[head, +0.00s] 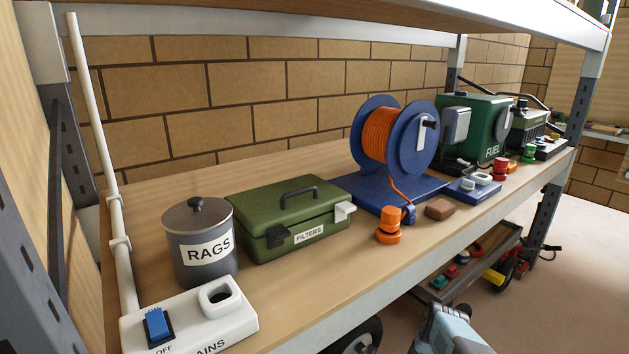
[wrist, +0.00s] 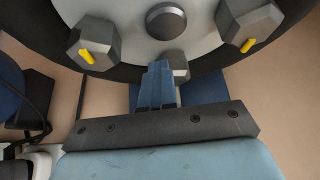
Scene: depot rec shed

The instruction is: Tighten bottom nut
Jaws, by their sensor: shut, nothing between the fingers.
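The wrist view looks at a wheel with a pale hub (wrist: 200,22) and dark tyre. The bottom nut (wrist: 181,66) is a grey hex nut at the hub's lower edge, partly hidden behind my fingers; no yellow mark shows on it. The left nut (wrist: 88,42) and right nut (wrist: 250,24) each carry a yellow mark. My gripper (wrist: 158,70) is shut and empty, its blue fingertips overlapping the bottom nut's left side in the picture; I cannot tell whether they touch. In the head view, my arm's blue end (head: 450,328) and part of the wheel (head: 366,337) show low down.
A wooden shelf (head: 310,270) above holds a rags tin (head: 197,265), green filters box (head: 290,235), cable reel (head: 365,175) and switch panel (head: 225,325). A tray (head: 440,291) with several small items lies below right. Dark and blue objects stand left in the wrist view.

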